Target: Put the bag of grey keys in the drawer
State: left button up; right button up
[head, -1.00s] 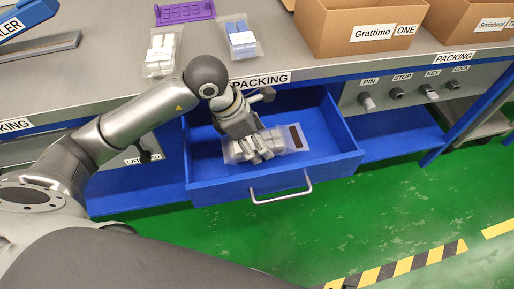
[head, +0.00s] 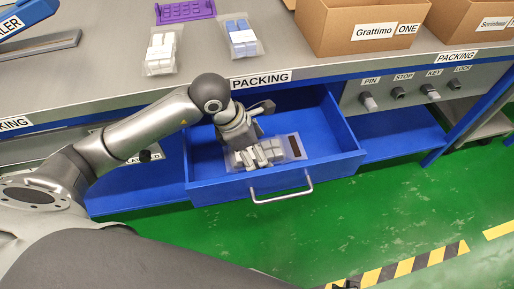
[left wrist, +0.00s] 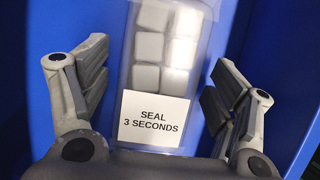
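The clear bag of grey keys (head: 265,153) lies flat inside the open blue drawer (head: 275,184). In the left wrist view the bag (left wrist: 166,60) shows pale grey blocks and a white label reading "SEAL 3 SECONDS". My left gripper (head: 240,135) is over the bag's left end, inside the drawer. In the left wrist view its fingers (left wrist: 160,78) stand wide apart, one on each side of the bag, without holding it. My right gripper is not in view.
On the grey bench lie a bag of white keys (head: 161,50), a bag with blue and white keys (head: 241,37) and a purple tray (head: 185,11). Cardboard boxes (head: 358,47) stand at the back right. The drawer's handle (head: 284,196) faces the green floor.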

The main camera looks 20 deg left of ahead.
pick_arm(q)
jog(key=shift+r, duration=0.2)
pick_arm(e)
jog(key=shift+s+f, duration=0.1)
pick_arm(q)
jog(key=p+v, duration=0.1)
jog(key=v, duration=1)
jog(key=shift+s+a+r, duration=0.2)
jog(key=shift+r, duration=0.15)
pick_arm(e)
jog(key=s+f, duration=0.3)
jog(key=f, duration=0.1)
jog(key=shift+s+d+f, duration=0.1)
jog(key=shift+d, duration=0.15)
pick_arm(q)
jog(key=shift+p, duration=0.3)
